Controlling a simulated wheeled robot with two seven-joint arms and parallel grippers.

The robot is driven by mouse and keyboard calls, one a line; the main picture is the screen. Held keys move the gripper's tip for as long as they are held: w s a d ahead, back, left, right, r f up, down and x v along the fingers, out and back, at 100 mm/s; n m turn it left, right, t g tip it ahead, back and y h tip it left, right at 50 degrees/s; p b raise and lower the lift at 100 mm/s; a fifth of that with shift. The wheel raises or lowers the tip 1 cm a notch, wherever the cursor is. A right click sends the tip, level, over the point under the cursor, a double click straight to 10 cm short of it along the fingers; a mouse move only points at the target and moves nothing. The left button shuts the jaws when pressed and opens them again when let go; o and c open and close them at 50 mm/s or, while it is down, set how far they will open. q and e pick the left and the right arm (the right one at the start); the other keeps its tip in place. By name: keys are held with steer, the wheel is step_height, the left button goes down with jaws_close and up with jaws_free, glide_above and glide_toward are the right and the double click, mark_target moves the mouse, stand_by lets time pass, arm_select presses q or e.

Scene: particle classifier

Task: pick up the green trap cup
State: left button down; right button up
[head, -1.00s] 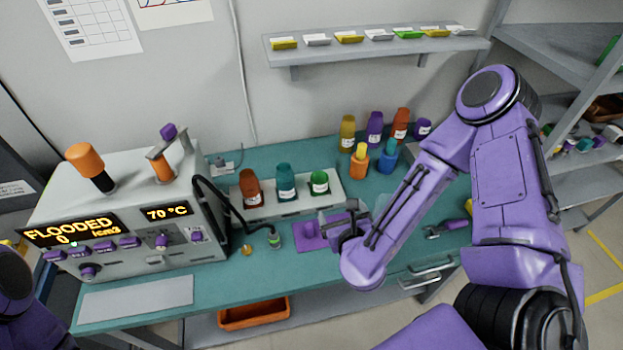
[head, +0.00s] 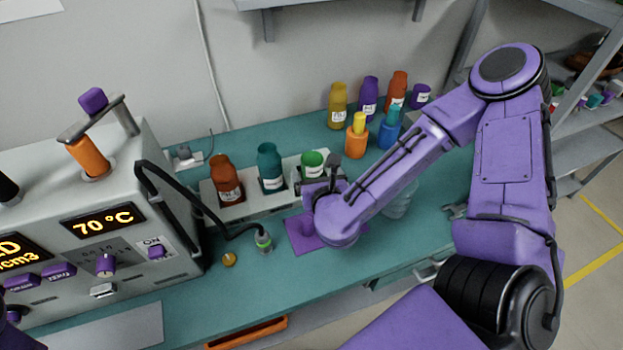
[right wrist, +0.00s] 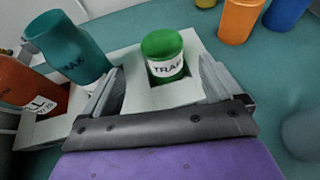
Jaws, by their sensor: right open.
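The green trap cup (head: 313,163) stands upright in the right slot of the white rack (head: 290,169) on the teal bench. In the right wrist view the green cup (right wrist: 164,54), with its "TRAP" label, shows ahead and between the two fingers. My right gripper (head: 316,182) is at the front of the rack, close to the cup. It also shows in the right wrist view (right wrist: 160,88), open and empty, one finger on each side of the cup's line. My left gripper is not in view.
A teal bottle (head: 270,167) and a brown-red bottle (head: 226,180) stand in the rack beside the cup. A purple mat (head: 300,236) and a hose end (head: 263,240) lie in front.

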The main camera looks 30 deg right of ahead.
mark_target(314, 167)
steer(key=shift+w+d+f+b, duration=0.2)
steer(key=shift+w+f+b, duration=0.35)
steer(key=shift+b, duration=0.65)
steer(key=shift+w+d+r, duration=0.1)
steer(key=shift+w+d, duration=0.05)
steer(key=shift+w, duration=0.15)
steer(key=x, duration=0.2)
steer(key=p+x, duration=0.1)
steer(key=x, duration=0.1)
steer(key=shift+d+r, duration=0.2)
steer(key=shift+d, duration=0.05)
steer(key=shift+w+d+f, duration=0.1)
steer(key=shift+w+f, duration=0.1)
steer(key=shift+w, duration=0.15)
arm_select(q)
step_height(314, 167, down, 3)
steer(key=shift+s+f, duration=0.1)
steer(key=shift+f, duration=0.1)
arm_select(e)
steer(key=shift+s, duration=0.1)
steer(key=c, duration=1.2)
